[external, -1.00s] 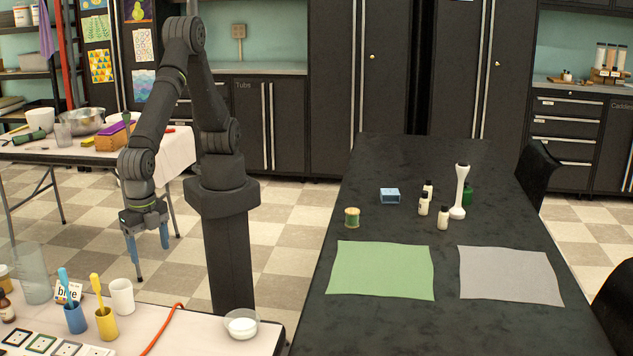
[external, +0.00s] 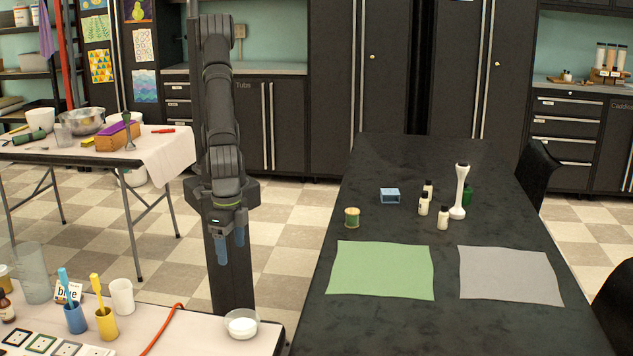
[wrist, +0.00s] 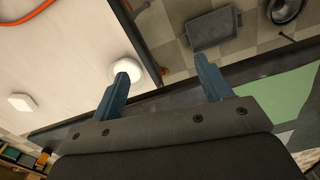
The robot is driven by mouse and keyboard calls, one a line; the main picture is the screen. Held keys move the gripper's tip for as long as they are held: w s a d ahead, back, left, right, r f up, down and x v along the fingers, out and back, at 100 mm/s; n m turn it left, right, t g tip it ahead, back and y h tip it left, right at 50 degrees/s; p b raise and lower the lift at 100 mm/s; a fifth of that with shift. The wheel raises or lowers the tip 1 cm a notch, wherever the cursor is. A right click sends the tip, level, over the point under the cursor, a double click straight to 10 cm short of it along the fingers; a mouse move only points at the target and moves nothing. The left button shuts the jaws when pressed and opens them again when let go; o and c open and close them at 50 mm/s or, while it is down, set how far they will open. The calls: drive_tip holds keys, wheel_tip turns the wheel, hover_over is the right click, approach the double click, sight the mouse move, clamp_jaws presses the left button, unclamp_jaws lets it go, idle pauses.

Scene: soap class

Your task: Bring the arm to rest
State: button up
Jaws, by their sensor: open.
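My gripper (external: 231,249) hangs fingers down in front of my own column, in the gap between the white table and the black table. Its two blue fingers are apart with nothing between them. In the wrist view my gripper (wrist: 165,85) is also open and empty. The white bowl (external: 241,323) stands on the white table's corner, below and in front of the gripper. In the wrist view the bowl (wrist: 127,70) shows partly behind the left finger.
The black table (external: 440,325) on the right bears a green mat (external: 380,271), a grey mat (external: 510,276), a green spool (external: 352,217), a blue box (external: 390,195), small bottles (external: 443,219) and a white stand (external: 459,192).

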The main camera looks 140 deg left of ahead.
drive_tip(key=w+a+n, duration=0.3)
drive_tip(key=a, duration=1.2)
drive_tip(key=shift+w, duration=0.15)
drive_tip(key=shift+o, duration=0.4)
drive_tip(key=shift+a, duration=0.1)
